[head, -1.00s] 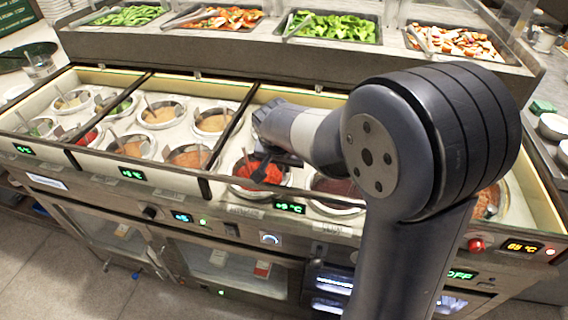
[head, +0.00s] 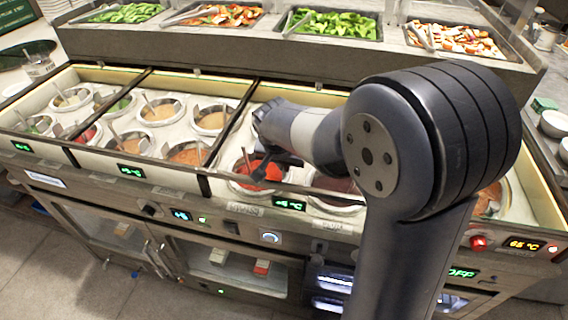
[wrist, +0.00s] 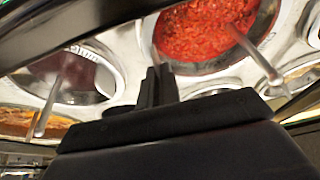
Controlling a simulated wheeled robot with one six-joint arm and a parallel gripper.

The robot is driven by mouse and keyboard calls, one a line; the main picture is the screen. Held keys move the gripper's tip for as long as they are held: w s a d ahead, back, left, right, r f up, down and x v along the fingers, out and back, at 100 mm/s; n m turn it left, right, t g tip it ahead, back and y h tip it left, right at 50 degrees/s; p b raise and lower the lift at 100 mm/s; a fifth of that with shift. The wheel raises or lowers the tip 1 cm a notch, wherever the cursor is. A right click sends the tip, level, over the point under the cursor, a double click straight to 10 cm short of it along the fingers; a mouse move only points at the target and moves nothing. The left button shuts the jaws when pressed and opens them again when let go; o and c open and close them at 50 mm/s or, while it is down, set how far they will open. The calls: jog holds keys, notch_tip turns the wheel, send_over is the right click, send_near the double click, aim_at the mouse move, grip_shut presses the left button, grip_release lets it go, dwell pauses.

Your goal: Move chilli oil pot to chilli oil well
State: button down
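A round metal pot of bright red chopped sauce (head: 246,168) sits in the chilled counter, left of my arm. It also shows at the top of the wrist view (wrist: 190,40), with a utensil handle over its rim. A pot of dark red sauce (wrist: 72,72) is at the left of the wrist view. In the head view my arm mostly covers it. I cannot read which label says chilli oil. My gripper (head: 264,173) points down at the red pot. In the wrist view its dark fingers (wrist: 157,84) look close together beside that pot's rim; whether they grip it is hidden.
Several other sauce pots (head: 186,153) with utensils stand in the compartments to the left. Dark dividers (head: 232,133) separate the compartments. A raised shelf (head: 210,45) with vegetable trays runs along the back. Another pot (head: 487,198) is right of my arm, partly hidden.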

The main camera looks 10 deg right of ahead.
jog(key=shift+r, duration=0.1)
jog(key=c, duration=1.6)
grip_release()
jog(key=shift+o, duration=0.4)
jog(key=shift+s+f, duration=0.1)
jog(key=shift+f, duration=0.1)
jog(key=o, duration=0.6)
jog(key=shift+r, duration=0.1)
jog(key=shift+r, duration=0.15)
notch_tip(320, 180, up, 11)
jog(key=p, duration=0.8)
jog(key=shift+f, duration=0.25)
